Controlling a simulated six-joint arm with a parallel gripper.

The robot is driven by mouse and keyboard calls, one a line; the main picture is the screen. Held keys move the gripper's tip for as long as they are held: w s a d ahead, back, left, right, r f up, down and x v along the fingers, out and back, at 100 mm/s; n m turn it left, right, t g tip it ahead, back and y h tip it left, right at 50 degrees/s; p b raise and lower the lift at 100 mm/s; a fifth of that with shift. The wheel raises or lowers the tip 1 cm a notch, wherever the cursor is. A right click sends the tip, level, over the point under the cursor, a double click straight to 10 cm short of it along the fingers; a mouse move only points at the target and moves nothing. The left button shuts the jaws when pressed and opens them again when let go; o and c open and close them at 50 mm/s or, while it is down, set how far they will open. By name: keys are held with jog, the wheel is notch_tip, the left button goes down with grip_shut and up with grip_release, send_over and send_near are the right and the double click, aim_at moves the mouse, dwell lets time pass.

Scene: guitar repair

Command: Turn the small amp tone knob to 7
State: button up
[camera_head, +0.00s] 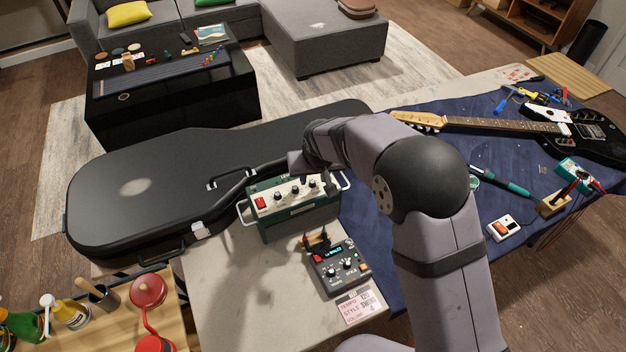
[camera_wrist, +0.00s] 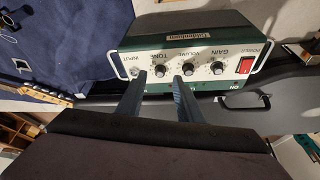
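The small amp (camera_head: 300,222) is a green box with a pale front panel, a red switch and a row of dark knobs, standing on the bench. In the wrist view the amp (camera_wrist: 225,30) shows its labels, and the tone knob (camera_wrist: 160,71) sits between the volume knob (camera_wrist: 188,69) and the input jack (camera_wrist: 135,72). My gripper (camera_wrist: 159,77) is open, with one blue-grey finger on each side of the tone knob in that view. Whether the fingertips touch the knob or panel cannot be told. The knob's exact setting is too small to read.
A black guitar case (camera_head: 130,190) lies close behind the amp. A dark pedal unit (camera_head: 338,268) with knobs stands just in front of it. An electric guitar (camera_head: 500,125) and tools lie on the blue mat to the right. The bench left of the pedal is bare.

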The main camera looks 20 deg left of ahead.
jog(key=b+v, duration=0.1)
jog(key=v, duration=0.3)
jog(key=shift+s+d+r, duration=0.1)
jog(key=shift+s+r, duration=0.05)
jog(key=shift+r, duration=0.1)
dwell(0.3)
jog(key=s+d+f+n+g+h, duration=0.1)
jog(key=s+d+f+g, duration=0.1)
jog(key=s+d+f, duration=0.35)
jog(key=s+d+f+n+g+h, duration=0.1)
jog(key=s+d+f+g+h, duration=0.15)
jog(key=s+d, duration=0.55)
jog(key=s+d+r+m, duration=0.35)
jog(key=s+d, duration=0.55)
jog(key=d, duration=0.5)
jog(key=w+d+r+m+y, duration=0.1)
jog(key=w+d+r+m, duration=0.1)
jog(key=d, duration=0.5)
jog(key=shift+d+r+m+t, duration=0.2)
jog(key=shift+r+m+t, duration=0.25)
jog(key=shift+m, duration=0.8)
